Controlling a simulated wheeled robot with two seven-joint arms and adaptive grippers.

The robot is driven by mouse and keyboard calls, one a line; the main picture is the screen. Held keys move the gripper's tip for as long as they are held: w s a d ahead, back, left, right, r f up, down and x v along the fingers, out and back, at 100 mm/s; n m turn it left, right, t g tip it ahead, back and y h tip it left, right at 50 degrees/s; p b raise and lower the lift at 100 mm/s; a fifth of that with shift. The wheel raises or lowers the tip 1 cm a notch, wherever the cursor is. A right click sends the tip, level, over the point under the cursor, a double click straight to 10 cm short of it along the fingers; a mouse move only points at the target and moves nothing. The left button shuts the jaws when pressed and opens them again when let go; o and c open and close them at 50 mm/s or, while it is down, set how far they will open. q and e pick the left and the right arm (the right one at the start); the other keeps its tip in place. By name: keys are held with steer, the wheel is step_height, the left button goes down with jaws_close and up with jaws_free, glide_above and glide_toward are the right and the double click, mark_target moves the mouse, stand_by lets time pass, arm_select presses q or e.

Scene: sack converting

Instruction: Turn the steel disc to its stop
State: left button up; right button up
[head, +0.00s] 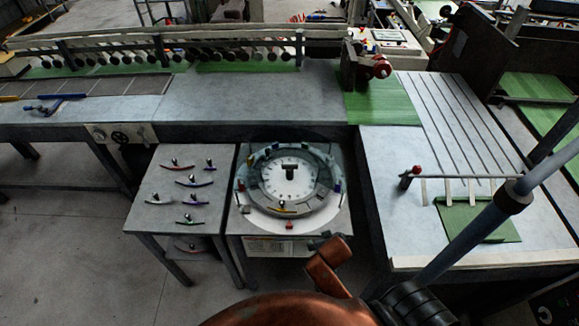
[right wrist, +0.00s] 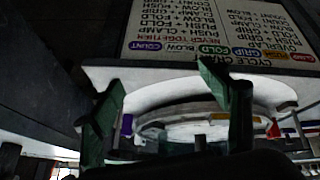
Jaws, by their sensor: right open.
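The steel disc (head: 264,197) is a grey ring lying flat on a small stand, around a white dial face (head: 279,175) with a black T-shaped piece (head: 290,171) at its centre. Small coloured pieces sit around its rim, and a red marker (head: 289,224) is at the near side. My right gripper (head: 322,240) is just off the near right edge of the stand. In the right wrist view its two green fingers (right wrist: 163,82) are spread and empty, with the pale round edge of the disc assembly (right wrist: 185,125) beyond them. Contact is not visible. My left gripper is not in view.
A side table (head: 160,190) with several small coloured-handled pieces stands left of the stand. A printed sign (head: 268,246) hangs on the stand's front; it shows upside down in the right wrist view (right wrist: 215,30). Long grey benches run behind and to the right.

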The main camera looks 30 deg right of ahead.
mark_target(290, 166)
steer(key=w+r+t+h, duration=0.1)
steer(key=w, duration=0.3)
steer(key=w+d+r+m+t, duration=0.1)
steer(key=w, duration=0.4)
steer(key=w+r+m+h, duration=0.1)
steer(key=w+r, duration=0.1)
steer(key=w, duration=0.3)
steer(key=shift+d+t+h, duration=0.3)
steer(key=shift+d+t, duration=0.05)
steer(key=shift+t, duration=0.05)
steer(key=w+a+r+m+t+h, duration=0.1)
steer(key=w+r+t, duration=0.35)
steer(key=w, duration=0.85)
steer(key=shift+g, duration=0.65)
steer(key=w+d, duration=0.1)
steer(key=w, duration=0.1)
steer(key=w+d, duration=0.1)
steer(key=w, duration=0.1)
steer(key=w+d+f, duration=0.1)
steer(key=w, duration=0.1)
steer(key=shift+d+p, duration=0.25)
steer(key=shift+p, duration=0.1)
steer(key=shift+s, duration=0.1)
steer(key=c, duration=1.7)
steer(key=shift+m, duration=0.3)
